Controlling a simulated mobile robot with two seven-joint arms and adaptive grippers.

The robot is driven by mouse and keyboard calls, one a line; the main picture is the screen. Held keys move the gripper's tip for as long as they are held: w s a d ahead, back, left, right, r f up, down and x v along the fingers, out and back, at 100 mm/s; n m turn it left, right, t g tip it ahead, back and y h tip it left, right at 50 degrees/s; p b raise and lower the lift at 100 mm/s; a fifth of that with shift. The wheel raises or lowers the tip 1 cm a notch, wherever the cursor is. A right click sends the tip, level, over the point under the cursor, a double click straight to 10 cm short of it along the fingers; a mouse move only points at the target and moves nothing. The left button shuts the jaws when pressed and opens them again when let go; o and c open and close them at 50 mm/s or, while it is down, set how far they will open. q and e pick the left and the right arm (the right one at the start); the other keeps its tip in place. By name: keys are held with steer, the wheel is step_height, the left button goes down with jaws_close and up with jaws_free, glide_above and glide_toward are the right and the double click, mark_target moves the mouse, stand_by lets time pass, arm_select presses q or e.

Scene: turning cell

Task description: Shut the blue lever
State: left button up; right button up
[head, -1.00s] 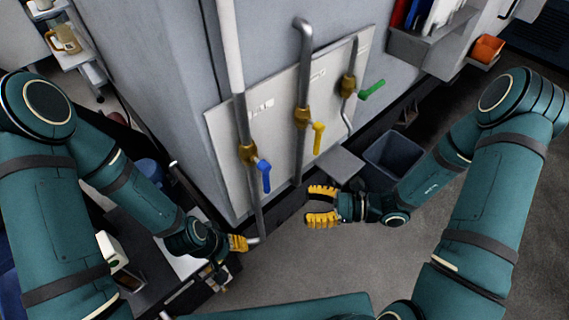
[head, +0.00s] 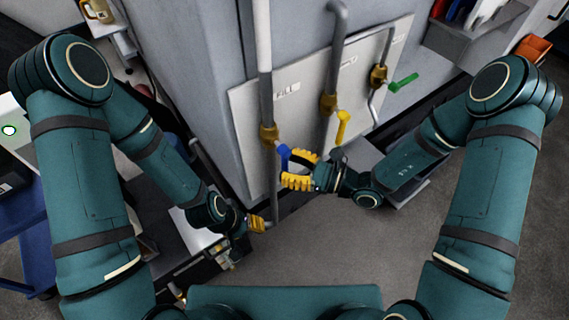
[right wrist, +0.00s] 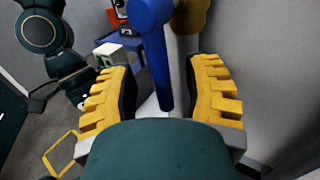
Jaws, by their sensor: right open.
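The blue lever (head: 284,157) sits on a brass valve (head: 268,134) on the leftmost pipe of the wall panel. It points down, tilted a little to the right, along the pipe. My right gripper (head: 303,169) is at the lever's lower end, partly hiding it. In the right wrist view the blue lever (right wrist: 155,50) stands between the two open yellow fingers (right wrist: 160,95), with visible gaps on both sides. My left gripper (head: 257,224) is low on the left, apart from the lever, near the foot of the same pipe; its opening is too small to judge.
A yellow lever (head: 342,126) and a green lever (head: 404,82) sit on the pipes to the right of the blue one. An orange bin (head: 533,48) and a grey shelf (head: 470,38) are at the upper right. The floor (head: 320,245) below the panel is clear.

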steer(key=shift+x, duration=0.85)
steer(key=shift+o, duration=0.2)
jaws_close()
steer(key=shift+w+d, duration=0.1)
steer(key=shift+w, duration=0.05)
